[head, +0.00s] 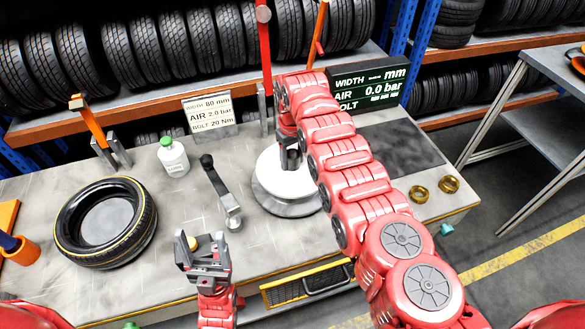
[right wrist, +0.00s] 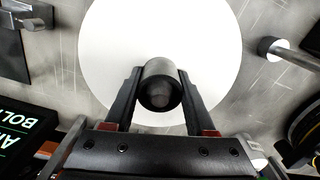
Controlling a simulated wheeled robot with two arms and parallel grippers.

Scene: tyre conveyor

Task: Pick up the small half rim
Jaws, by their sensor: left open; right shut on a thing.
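A white round disc (head: 270,181), possibly the small half rim, lies on a wider grey round base (head: 287,208) on the workbench. It also fills the middle of the right wrist view (right wrist: 215,60). My right gripper (head: 290,157) is over the disc, pointing down. In the right wrist view its fingers are on both sides of a dark hollow cylinder (right wrist: 160,88) at the disc's near part. I cannot tell whether the cylinder is joined to the disc. My left gripper (head: 204,247) is open and empty above the front of the bench, left of the disc.
A tyre (head: 75,250) lies on the bench at left. A white bottle (head: 173,157), a black-handled lever (head: 222,195), a sign (head: 208,114) and a display (head: 367,86) stand around. Two brass rings (head: 419,194) lie at right. Tyre racks stand behind.

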